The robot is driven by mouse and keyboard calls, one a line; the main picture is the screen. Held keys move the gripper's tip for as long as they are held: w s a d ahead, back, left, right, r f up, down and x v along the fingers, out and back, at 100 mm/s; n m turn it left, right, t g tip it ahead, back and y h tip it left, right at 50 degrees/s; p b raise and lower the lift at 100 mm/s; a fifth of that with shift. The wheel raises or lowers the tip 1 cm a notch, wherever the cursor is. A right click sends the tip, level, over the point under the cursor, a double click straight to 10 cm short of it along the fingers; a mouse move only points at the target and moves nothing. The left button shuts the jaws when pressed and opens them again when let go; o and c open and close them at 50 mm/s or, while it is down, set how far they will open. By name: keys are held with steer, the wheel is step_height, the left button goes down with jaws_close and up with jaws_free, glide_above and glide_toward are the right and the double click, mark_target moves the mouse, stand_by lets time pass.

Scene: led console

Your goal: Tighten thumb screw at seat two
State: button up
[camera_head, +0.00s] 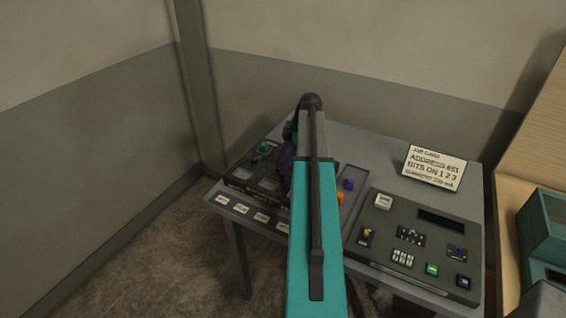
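A dark panel (238,184) with a row of recessed seats lies at the left of the grey table. White labels (241,208) run along the table edge in front of it, too small to read. A small green piece (265,147) stands at the panel's back left. I cannot pick out a thumb screw or tell which seat is seat two. My teal arm crosses the middle of the view and hides the panel's right part. A dark shape beside the arm, over the panel, may be my gripper (286,163); its fingers cannot be made out, nor whether it holds anything.
A purple block (349,184) and an orange block (340,197) sit right of my arm. A control console (405,266) with display and buttons is at the front right. A job card (434,168) stands behind it. A wooden surface with teal bins (545,226) is far right.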

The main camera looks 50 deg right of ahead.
jaws_close()
